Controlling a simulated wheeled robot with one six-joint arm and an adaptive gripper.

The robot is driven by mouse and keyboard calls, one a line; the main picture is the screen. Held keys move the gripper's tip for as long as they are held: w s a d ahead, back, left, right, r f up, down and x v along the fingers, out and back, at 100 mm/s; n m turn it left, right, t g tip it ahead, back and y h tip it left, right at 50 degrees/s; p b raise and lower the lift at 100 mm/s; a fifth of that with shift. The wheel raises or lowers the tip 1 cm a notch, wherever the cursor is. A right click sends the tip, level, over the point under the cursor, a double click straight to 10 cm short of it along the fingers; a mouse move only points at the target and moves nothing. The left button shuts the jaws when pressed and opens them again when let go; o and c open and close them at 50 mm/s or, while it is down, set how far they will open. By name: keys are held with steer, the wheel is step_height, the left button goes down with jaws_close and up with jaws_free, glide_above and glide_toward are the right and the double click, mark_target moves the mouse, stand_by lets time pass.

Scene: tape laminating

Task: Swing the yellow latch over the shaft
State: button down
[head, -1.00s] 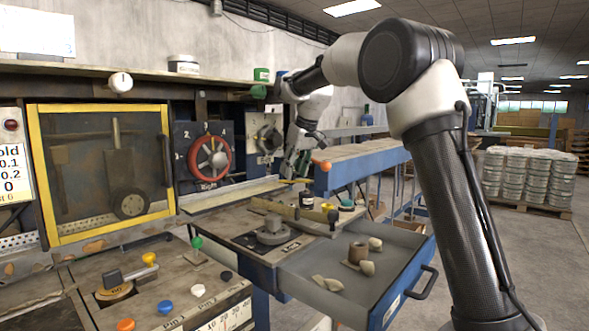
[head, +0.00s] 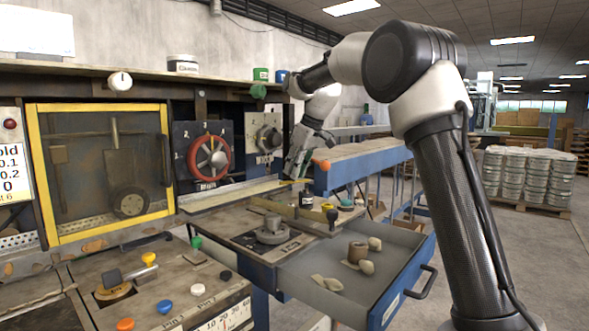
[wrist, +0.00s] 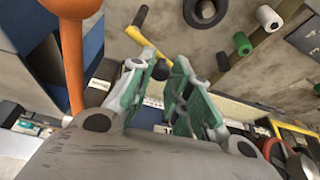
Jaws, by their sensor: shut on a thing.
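The yellow latch (wrist: 148,44) shows in the wrist view as a thin bar running from the top down to the fingertips, with a black knob at its near end. In the head view a small bit of the latch (head: 287,181) shows below the fingers. My gripper (wrist: 163,70) has its green-padded fingers on both sides of the knob, shut on the latch; a gap between the pads still shows. In the head view my gripper (head: 293,174) points down over the far end of the bench. I cannot make out the shaft with certainty.
An orange-tipped lever (wrist: 72,50) stands close to my gripper, and its orange ball (head: 324,164) shows in the head view. A red handwheel (head: 209,158) is on the panel to the left. An open drawer (head: 405,262) juts out in front.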

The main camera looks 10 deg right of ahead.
steer(key=shift+s+d+n+g+y, duration=0.35)
steer(key=shift+d+n+g, duration=0.3)
steer(key=shift+n, duration=1.45)
steer(key=shift+s+d+n+g+y, duration=0.2)
steer(key=shift+s+d+n+g, duration=0.45)
steer(key=shift+n, duration=1.45)
steer(key=shift+s+d+n+g+y, duration=0.35)
steer(key=shift+n+g, duration=0.55)
steer(key=shift+n, duration=1.2)
steer(key=shift+d, duration=0.1)
steer(key=c, duration=1.3)
jaws_free()
steer(key=shift+r, duration=0.1)
steer(key=v, duration=0.7)
steer(key=shift+r, duration=0.2)
